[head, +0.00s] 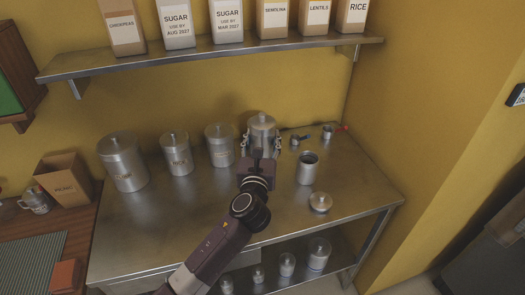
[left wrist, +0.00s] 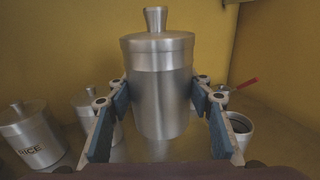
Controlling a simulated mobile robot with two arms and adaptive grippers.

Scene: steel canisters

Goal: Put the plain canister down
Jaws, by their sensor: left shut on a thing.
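The plain canister (head: 262,123) is a steel cylinder with a knobbed lid and no lettering on the side facing me. My left gripper (head: 261,140) has one finger on each side of it and is shut on it, above the back of the steel counter (head: 215,215). In the left wrist view the canister (left wrist: 158,95) stands upright between the blue pads of my left gripper (left wrist: 160,100), lid on. Its foot is hidden by the gripper in the head view, and I cannot tell whether it touches the counter. My right gripper is not in view.
Lidded canisters (head: 123,162) stand in a row to the left; one reads RICE (left wrist: 32,138). An open canister (head: 307,169), a loose lid (head: 320,202) and small metal items (head: 327,132) are on the right. A shelf (head: 210,57) of packets hangs above. The counter's front is clear.

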